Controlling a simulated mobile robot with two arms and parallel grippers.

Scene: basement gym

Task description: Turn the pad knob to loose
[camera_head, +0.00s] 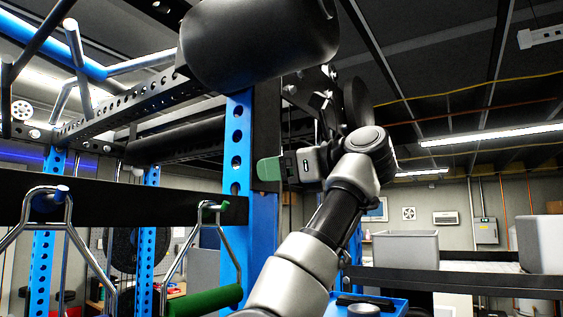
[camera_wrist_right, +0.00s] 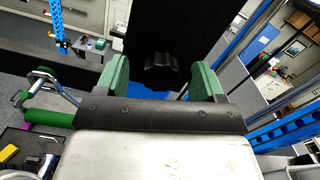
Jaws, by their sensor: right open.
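In the right wrist view a dark lobed knob (camera_wrist_right: 161,68) sits on a black plate (camera_wrist_right: 158,22). My right gripper (camera_wrist_right: 160,82) is open, with its two green fingers on either side of the knob and a visible gap on each side. In the head view my right gripper (camera_head: 268,169) reaches left against the view of the blue upright (camera_head: 237,140) and its black plate (camera_head: 267,125); I cannot make out the knob there. A large black roller pad (camera_head: 255,45) is above the gripper. My left gripper is not in view.
A black crossbar (camera_head: 140,207) with hanging metal handles is at left; one handle has a green grip (camera_head: 205,300). Perforated arms of the rack extend at upper left. Grey bins (camera_head: 405,250) stand on a shelf at right.

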